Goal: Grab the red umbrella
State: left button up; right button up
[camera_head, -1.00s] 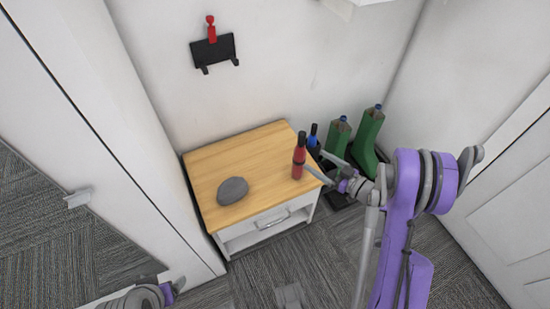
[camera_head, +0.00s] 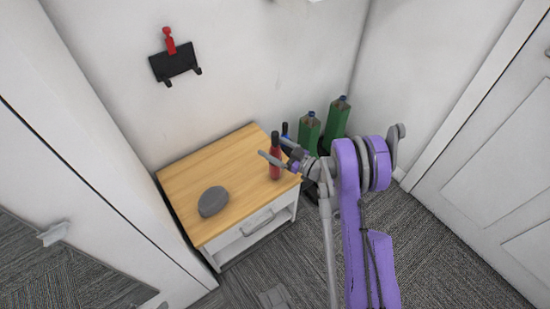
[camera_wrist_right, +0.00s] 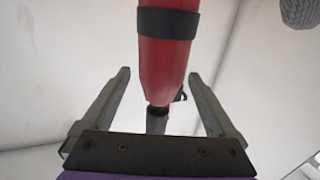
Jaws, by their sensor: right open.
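The red umbrella (camera_head: 275,168) is folded, with a dark band, and stands upright near the right edge of the wooden-topped nightstand (camera_head: 215,165). My right gripper (camera_head: 272,146) is open at the umbrella, and one finger crosses in front of it in the head view. In the right wrist view the umbrella (camera_wrist_right: 166,60) lies between the two spread fingers (camera_wrist_right: 160,80), with visible gaps on both sides. My left gripper does not show in the head view.
A grey rounded object (camera_head: 213,201) sits on the nightstand, left of the umbrella. A black wall holder (camera_head: 175,64) has a red piece. A white door (camera_head: 490,165) is at right.

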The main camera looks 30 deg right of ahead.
jog(key=shift+x, duration=1.15)
grip_shut()
